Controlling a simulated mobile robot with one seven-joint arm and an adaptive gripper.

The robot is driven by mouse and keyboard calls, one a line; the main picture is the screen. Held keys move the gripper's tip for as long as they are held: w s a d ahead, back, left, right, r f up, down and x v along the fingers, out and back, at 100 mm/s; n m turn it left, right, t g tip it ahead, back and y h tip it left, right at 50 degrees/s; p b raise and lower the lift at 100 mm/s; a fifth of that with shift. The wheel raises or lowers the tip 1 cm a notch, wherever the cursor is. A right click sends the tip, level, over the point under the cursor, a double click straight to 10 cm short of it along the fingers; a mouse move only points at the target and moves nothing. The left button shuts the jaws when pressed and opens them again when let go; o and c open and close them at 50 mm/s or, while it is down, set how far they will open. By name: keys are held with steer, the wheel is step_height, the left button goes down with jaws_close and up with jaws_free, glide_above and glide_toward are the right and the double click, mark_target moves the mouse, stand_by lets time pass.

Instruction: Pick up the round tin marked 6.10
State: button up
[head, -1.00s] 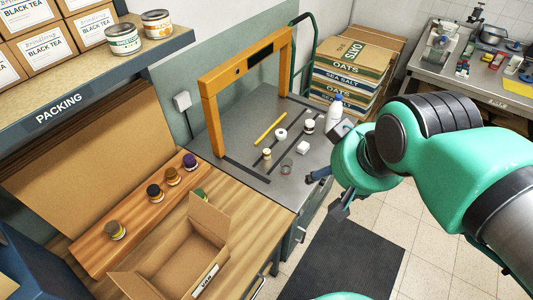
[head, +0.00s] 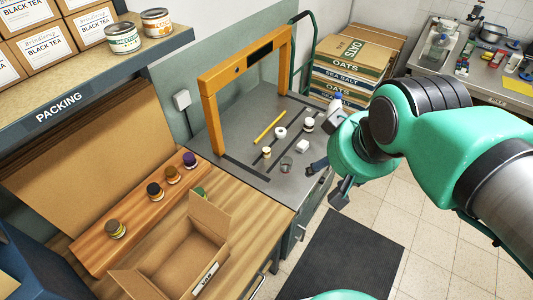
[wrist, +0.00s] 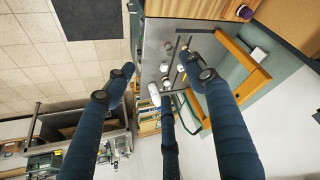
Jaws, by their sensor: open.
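No mark reading 6.10 is legible, so I cannot tell which container is the tin. Two round tins, one with a green label (head: 123,39) and one with an orange label (head: 156,22), stand on the upper shelf. On the metal bench are a small pale-lidded container (head: 266,152), a white-lidded container (head: 309,125) and a small round grey item (head: 286,163). My gripper (head: 329,181) is open and empty beside the bench's right edge. In the wrist view its blue fingers (wrist: 158,80) are spread, with the bench items beyond them.
An orange frame (head: 210,115) stands over the metal bench (head: 240,160). A white bottle (head: 335,101) is near my wrist. Several dark-lidded jars, including a purple-lidded one (head: 190,160), stand on a wooden board. An open carton (head: 165,262) sits in front.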

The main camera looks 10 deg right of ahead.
steer(key=w+r+n+g+p, duration=0.15)
steer(key=w+n, duration=0.55)
steer(key=w, duration=0.8)
steer(key=n+g+p, duration=0.4)
steer(key=n+p, duration=0.3)
steer(key=n, duration=1.2)
glide_above(266, 149)
step_height(266, 149, down, 36)
steer(key=shift+s+d+r, duration=0.15)
steer(key=shift+s, duration=0.15)
steer(key=shift+b, duration=0.3)
steer(key=shift+f, duration=4.3)
steer(key=shift+w+f, duration=0.15)
steer(key=shift+f, duration=2.45)
